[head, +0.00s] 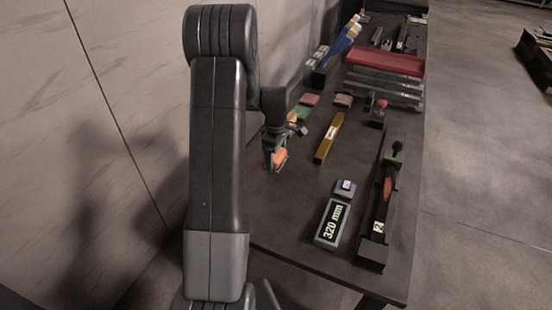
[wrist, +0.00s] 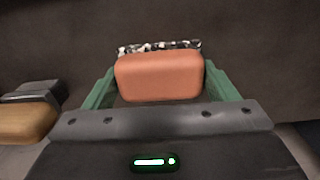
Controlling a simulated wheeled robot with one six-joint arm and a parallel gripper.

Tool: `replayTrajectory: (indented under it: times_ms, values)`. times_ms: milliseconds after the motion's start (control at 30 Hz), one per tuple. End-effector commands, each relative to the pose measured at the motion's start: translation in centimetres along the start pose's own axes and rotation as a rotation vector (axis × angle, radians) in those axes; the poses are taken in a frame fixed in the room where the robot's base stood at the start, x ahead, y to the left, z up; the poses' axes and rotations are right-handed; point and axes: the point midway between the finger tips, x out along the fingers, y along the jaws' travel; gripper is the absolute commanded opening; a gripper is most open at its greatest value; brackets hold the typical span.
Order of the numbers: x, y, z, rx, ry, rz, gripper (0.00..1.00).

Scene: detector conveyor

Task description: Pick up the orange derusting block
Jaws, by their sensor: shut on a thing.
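The orange derusting block (wrist: 160,77) sits between the two green fingers of my gripper (wrist: 160,88) in the wrist view. The fingers close on its left and right sides. A speckled black and white strip (wrist: 160,46) shows along the block's far edge. In the head view my gripper (head: 276,163) is over the left part of the dark table, with the orange block (head: 280,156) in it. I cannot tell whether the block touches the table.
On the dark table (head: 290,220) stand a yellow bar (head: 329,138), a grey block marked 320 mm (head: 333,222), a small grey block (head: 345,189) and a long black device (head: 379,215). A red-topped rack (head: 386,62) is farther back. A wooden-handled object (wrist: 25,122) lies left in the wrist view.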

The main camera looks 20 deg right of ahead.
Motion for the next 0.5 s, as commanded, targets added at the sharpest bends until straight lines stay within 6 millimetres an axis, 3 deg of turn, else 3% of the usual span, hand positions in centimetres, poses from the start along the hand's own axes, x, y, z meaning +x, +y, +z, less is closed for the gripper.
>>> replayTrajectory:
  times_ms: [267,500]
  values:
    - [-1.3,0.1,0.0,0.0,0.001,0.004,0.54]
    - [-6.1,0.1,0.0,0.0,0.002,0.005,0.54]
